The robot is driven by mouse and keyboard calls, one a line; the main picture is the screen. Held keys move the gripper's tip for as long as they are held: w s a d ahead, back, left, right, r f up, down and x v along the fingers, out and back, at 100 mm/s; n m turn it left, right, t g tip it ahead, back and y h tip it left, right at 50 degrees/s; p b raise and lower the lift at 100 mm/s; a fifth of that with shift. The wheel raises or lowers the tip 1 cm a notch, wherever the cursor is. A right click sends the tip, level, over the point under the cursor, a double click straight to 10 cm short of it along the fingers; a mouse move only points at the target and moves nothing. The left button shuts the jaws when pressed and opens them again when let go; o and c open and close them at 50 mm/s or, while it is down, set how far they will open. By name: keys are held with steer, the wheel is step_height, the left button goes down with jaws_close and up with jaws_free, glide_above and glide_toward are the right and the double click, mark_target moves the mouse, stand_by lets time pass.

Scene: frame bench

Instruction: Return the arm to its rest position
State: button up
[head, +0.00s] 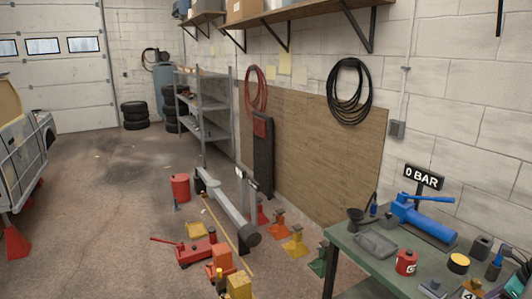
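Neither my arm nor my gripper can be made out in the head view, so its pose and opening are hidden from me. The green workbench (345,240) stands at the lower right. On it are a blue pump-like tool (425,222), a grey tray (376,244), a red can (406,262) and a black funnel (355,217). A black sign reading "0 BAR" (423,177) stands behind the blue tool.
A red floor jack (197,251), a grey beam-like stand (222,198), a red canister (180,188) and several coloured jack stands (294,242) crowd the floor beside the bench. Metal shelves (205,105) stand farther back. A vehicle (22,140) is at left. The mid-left floor is open.

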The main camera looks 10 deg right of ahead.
steer(key=w+a+f+n+g+y, duration=0.1)
steer(key=w+a+f+n, duration=0.1)
steer(key=w+a+f, duration=0.5)
steer(key=w+a+f+n+g+y, duration=0.1)
steer(key=w+a+f, duration=0.3)
steer(key=w+a, duration=0.3)
steer(key=a+f+n+g+y, duration=0.1)
steer(key=a+f, duration=0.4)
steer(key=a, duration=0.3)
steer(key=a+f+n+g, duration=0.1)
steer(key=a+f+n, duration=0.1)
steer(key=a+f, duration=0.45)
steer(key=a+f+n+g+y, duration=0.1)
steer(key=a+f+g, duration=0.15)
steer(key=a, duration=0.75)
steer(key=s+a+f+n+g+h+b, duration=0.1)
steer(key=s+a+f+n, duration=0.25)
steer(key=a+f, duration=0.35)
steer(key=s+a+f+n+g, duration=0.25)
steer(key=s+a+f, duration=0.2)
steer(key=a, duration=0.45)
steer(key=s+a+f+n+h, duration=0.2)
steer(key=s+f+n, duration=0.2)
steer(key=s+n, duration=0.3)
steer(key=s+a+f+n+h, duration=0.2)
steer(key=s+n, duration=0.6)
steer(key=n, duration=0.4)
steer(key=shift+s+a+f+h, duration=0.15)
steer(key=shift+s+f+h, duration=0.15)
steer(key=shift+f, duration=0.6)
